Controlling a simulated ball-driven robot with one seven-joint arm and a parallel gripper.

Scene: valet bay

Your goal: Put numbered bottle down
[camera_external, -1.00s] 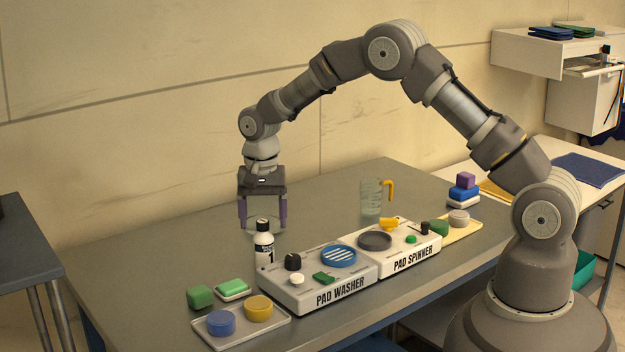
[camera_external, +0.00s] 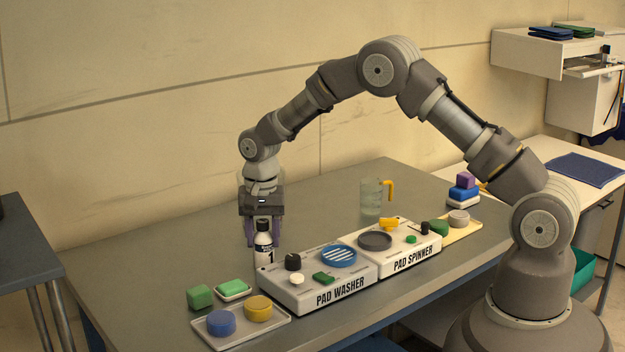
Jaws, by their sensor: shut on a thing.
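The numbered bottle (camera_external: 264,251) is white with a black cap and label and a "1" on it. It stands upright on the grey table (camera_external: 170,255), just left of the pad washer (camera_external: 318,291). My gripper (camera_external: 263,238) points straight down over it, with its purple fingers on either side of the bottle's upper part. The gripper is shut on the bottle. The exact finger contact is partly hidden.
The pad spinner (camera_external: 404,252) adjoins the washer on the right. A clear jug (camera_external: 371,198) with a yellow handle stands behind them. A tray (camera_external: 243,337) with blue and yellow pads lies in front, near green blocks (camera_external: 199,296). The table's left part is clear.

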